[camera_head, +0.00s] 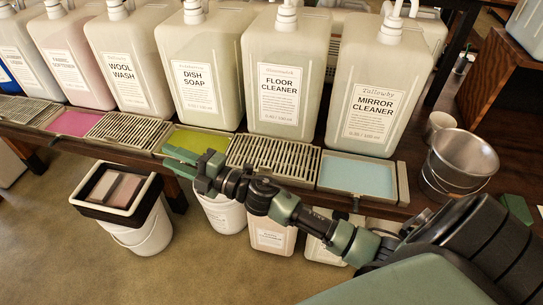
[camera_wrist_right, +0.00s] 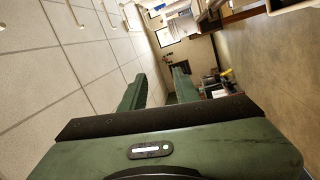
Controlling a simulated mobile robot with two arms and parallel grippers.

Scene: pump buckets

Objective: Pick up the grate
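Several grey slatted grates lie in the drip-tray row along the shelf front. One grate (camera_head: 273,157) is below the FLOOR CLEANER jug, another grate (camera_head: 130,130) is below the WOOL WASH jug, and a third grate (camera_head: 22,109) is at the far left. My right gripper (camera_head: 205,171) is in front of the green tray (camera_head: 190,143), between two grates and apart from them as far as I can tell. In the right wrist view its fingers (camera_wrist_right: 160,90) are spread with nothing between them. My left gripper is not in view.
Large jugs, such as the DISH SOAP jug (camera_head: 200,65), stand behind the trays. Blue (camera_head: 358,177) and pink (camera_head: 72,122) trays show uncovered. A metal bucket (camera_head: 459,165) stands at right. A black-rimmed bin (camera_head: 155,190) sits on a white bucket. Floor (camera_head: 60,250) is clear at lower left.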

